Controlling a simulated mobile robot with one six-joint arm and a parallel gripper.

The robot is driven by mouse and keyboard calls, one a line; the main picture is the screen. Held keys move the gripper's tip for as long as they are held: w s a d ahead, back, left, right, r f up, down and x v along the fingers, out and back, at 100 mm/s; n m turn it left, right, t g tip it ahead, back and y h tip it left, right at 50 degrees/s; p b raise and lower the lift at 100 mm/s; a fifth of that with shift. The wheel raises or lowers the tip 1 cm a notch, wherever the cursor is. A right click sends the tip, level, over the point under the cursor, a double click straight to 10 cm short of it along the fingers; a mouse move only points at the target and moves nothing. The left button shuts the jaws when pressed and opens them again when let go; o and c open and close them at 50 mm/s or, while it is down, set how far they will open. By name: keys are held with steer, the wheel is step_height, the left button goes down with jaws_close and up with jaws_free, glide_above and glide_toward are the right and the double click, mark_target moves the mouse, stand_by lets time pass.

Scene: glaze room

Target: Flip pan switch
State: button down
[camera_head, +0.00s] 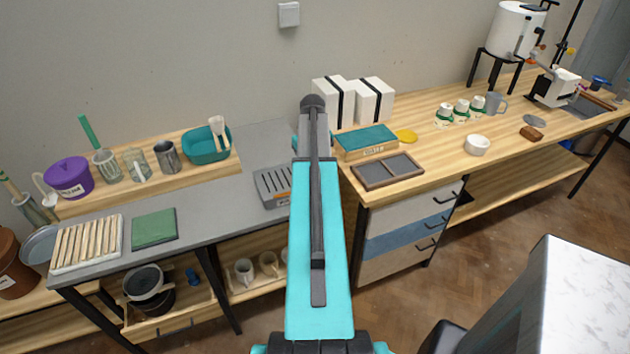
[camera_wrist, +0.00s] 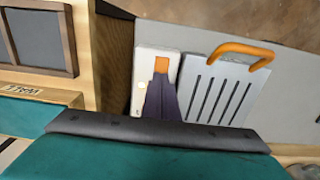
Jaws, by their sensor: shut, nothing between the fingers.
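In the wrist view, a white switch box with an orange rocker (camera_wrist: 161,65) lies on the grey bench top. Right beside it is a grey slotted pan (camera_wrist: 222,90) with an orange loop handle. My gripper (camera_wrist: 160,80) is shut and empty. Its dark fingertips overlap the switch box just below the orange rocker; I cannot tell whether they touch it. In the head view the slotted pan (camera_head: 271,186) shows left of my teal arm. The arm hides the switch and my gripper there.
A dark two-part tray (camera_head: 388,171) and a teal-topped box (camera_head: 366,142) stand on the wooden counter right of my arm. White blocks (camera_head: 328,92) stand behind them. A green mat (camera_head: 154,229) lies on the grey bench at left.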

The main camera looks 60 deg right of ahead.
steer(key=shift+f, duration=0.35)
stand_by(0.4)
steer(key=shift+r, duration=0.1)
steer(key=shift+r+p, duration=2)
steer(key=shift+r, duration=1.4)
